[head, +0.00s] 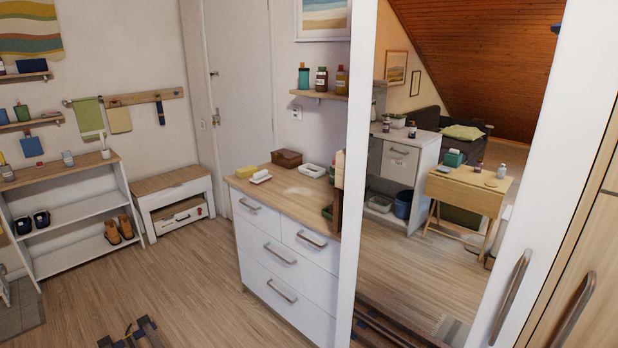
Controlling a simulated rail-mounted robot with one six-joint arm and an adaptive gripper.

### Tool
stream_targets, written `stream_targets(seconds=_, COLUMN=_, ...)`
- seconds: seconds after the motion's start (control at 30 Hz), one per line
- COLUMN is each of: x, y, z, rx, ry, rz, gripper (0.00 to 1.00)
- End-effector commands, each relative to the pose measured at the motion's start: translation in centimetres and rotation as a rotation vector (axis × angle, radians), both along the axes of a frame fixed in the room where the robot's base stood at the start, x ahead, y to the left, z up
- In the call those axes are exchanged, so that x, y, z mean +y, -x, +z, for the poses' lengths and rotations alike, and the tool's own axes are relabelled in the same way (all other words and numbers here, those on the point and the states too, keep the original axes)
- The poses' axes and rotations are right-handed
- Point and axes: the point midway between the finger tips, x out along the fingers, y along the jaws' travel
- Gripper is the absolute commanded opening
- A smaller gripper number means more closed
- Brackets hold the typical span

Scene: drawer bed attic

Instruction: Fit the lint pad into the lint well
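I cannot pick out the lint pad or the lint well for certain in the head view. A small yellow block (246,171) and a white pad-like item (261,177) lie close together on the wooden top of the white dresser (292,262). A white shallow dish (313,170) sits further right on the same top. I cannot tell whether any of these belongs to the task. My gripper is not seen in this view.
A brown box (287,158) stands at the dresser's back edge. A tall mirror-like panel (440,200) shows a folding table and a sofa. A shoe shelf (75,215) and low bench (174,200) line the left. Wood floor (195,275) is open between them.

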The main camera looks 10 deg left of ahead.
Motion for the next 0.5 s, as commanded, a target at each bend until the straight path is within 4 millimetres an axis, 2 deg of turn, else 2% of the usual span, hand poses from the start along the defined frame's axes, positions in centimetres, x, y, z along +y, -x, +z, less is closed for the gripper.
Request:
stream_targets(seconds=0.4, x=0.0, y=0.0, z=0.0, rx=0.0, ry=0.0, rz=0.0, gripper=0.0)
stream_targets(seconds=0.5, x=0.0, y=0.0, z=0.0, rx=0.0, ry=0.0, rz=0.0, gripper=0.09)
